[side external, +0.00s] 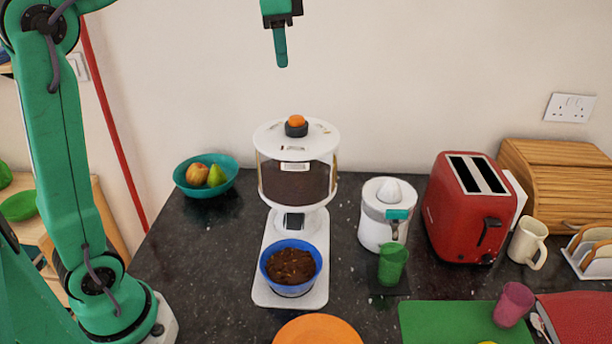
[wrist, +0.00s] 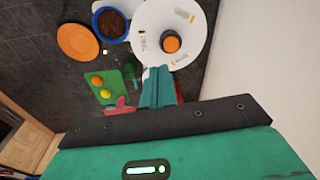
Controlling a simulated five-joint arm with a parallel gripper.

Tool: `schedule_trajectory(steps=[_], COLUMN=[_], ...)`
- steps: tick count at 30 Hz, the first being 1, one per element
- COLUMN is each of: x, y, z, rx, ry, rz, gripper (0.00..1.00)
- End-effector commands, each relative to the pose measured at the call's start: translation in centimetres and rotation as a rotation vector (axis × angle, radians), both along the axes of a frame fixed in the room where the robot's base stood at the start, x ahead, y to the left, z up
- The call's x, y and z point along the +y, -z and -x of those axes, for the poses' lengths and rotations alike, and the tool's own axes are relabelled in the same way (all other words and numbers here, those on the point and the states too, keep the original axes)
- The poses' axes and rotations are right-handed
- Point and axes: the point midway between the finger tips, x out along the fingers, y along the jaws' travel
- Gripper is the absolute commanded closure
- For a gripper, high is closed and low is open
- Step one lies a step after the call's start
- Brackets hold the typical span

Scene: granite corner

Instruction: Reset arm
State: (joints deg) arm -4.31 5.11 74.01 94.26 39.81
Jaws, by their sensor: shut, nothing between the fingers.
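My gripper (side external: 281,48) is at the top middle of the side external view, high above the counter and clear of everything. Its green fingers are together and point down, with nothing between them. In the wrist view the shut fingers (wrist: 157,87) show at the centre. Below my gripper stands a white dispenser (side external: 297,190) with an orange knob and a clear drum of dark brown contents. A blue bowl (side external: 291,287) of brown food sits on the dispenser's base under its spout. In the wrist view the blue bowl (wrist: 127,16) is beside the dispenser's round lid (wrist: 196,20).
A teal fruit bowl (side external: 230,180) stands left of the dispenser. To the right are a white juicer (side external: 369,230), a green cup (side external: 393,264), a red toaster (side external: 455,225), a cream mug (side external: 528,242) and a wooden bread box (side external: 560,180). An orange plate (side external: 318,331) and green board (side external: 440,322) lie in front.

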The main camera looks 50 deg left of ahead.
Motion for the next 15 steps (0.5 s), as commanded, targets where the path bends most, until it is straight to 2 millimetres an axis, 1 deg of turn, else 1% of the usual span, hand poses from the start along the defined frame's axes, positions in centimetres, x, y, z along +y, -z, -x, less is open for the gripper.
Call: schedule_trajectory(steps=[1, 8, 15], x=[-0.2, -1.0, -1.7], y=[0.2, 2.0, 4.6], z=[0.9, 4.3, 7.9], rx=[-0.017, -0.086, -0.161], ry=[-0.023, -0.136, -0.253], rz=[0.002, 0.019, 0.047], gripper=[1.0, 1.0, 1.0])
